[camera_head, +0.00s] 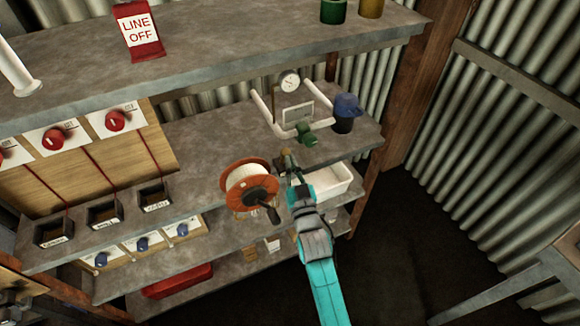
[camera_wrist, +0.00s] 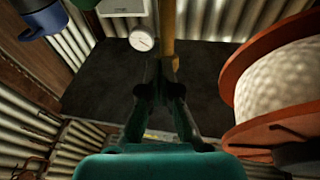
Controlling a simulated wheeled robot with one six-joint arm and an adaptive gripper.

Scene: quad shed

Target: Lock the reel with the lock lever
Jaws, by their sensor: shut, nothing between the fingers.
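The reel (camera_head: 236,191) has orange-brown flanges, a white wound line and a black crank handle. It stands at the front of the middle shelf. It also shows at the right in the wrist view (camera_wrist: 285,82). My gripper (camera_head: 287,158) is shut and empty just right of the reel's upper edge; its fingers (camera_wrist: 160,75) point away from the wrist camera. A tan upright bar (camera_wrist: 168,28) rises just beyond the fingertips. It may be the lock lever; whether the fingers touch it I cannot tell. In the head view my gripper and arm cover that spot.
A white bin (camera_head: 340,188) sits behind my arm. White pipework with a gauge (camera_head: 290,82), a green valve (camera_head: 306,137) and a blue cap on a dark holder (camera_head: 346,108) stand on the shelf behind. An upper shelf (camera_head: 230,60) overhangs. The dark floor at right is clear.

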